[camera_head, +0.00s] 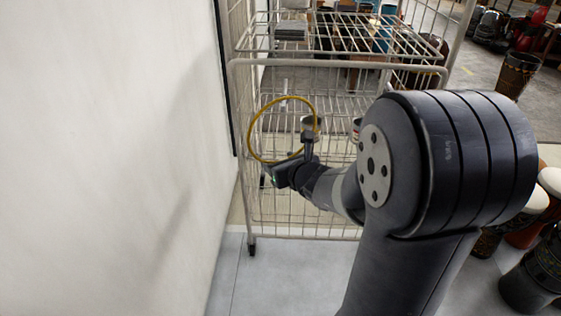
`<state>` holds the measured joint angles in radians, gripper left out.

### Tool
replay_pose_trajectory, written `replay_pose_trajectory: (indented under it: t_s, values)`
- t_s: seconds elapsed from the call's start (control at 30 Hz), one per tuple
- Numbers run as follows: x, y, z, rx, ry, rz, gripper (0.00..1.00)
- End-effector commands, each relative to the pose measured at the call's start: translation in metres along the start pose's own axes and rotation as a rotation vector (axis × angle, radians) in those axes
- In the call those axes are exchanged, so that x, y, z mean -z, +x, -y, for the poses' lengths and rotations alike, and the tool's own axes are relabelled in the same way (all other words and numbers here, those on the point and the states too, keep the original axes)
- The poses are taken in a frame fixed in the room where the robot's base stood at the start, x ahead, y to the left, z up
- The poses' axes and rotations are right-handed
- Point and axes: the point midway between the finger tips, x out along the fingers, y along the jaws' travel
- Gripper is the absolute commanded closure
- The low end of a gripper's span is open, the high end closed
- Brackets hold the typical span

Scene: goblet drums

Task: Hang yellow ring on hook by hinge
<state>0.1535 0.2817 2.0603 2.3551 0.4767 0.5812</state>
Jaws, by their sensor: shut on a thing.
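The yellow ring (256,114) is a thin, large hoop. It stands roughly upright in front of the wire rack, with its lower part at my gripper (292,163). My gripper is shut on the ring and points left, toward the white wall. My arm hides the closed fingertips and the exact grip point. A small pale piece shows inside the ring's outline, but I cannot tell whether it is the hook. I cannot make out a hook or a hinge clearly, nor whether the ring touches the rack.
The wheeled wire rack (340,62) stands straight ahead, with goods on its upper shelf. A white wall (110,160) runs close along the left. Drums (515,75) stand at the far right, and more (540,270) stand close at the lower right. Grey floor (285,280) is clear in front of the rack.

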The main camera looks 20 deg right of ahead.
Motion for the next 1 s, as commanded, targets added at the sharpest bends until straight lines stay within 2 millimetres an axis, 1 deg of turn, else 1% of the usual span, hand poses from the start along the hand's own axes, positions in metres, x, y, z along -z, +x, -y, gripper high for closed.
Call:
replay_pose_trajectory:
  t_s: [0.23,0.27,0.5,0.57,0.83,0.93,1.0]
  values:
    - [-0.001,0.0,0.0,0.0,0.0,0.001,0.67]
    - [-0.001,0.0,0.0,0.0,0.0,0.001,0.39]
    - [0.0,0.0,0.0,0.0,0.0,0.001,0.19]
    - [0.0,0.0,0.0,0.0,0.0,0.001,0.15]
    - [0.0,-0.002,0.0,0.0,0.0,0.0,0.15]
    - [-0.002,-0.012,0.001,0.002,0.001,0.002,0.15]
    - [-0.003,-0.022,0.001,0.002,0.0,0.001,0.15]
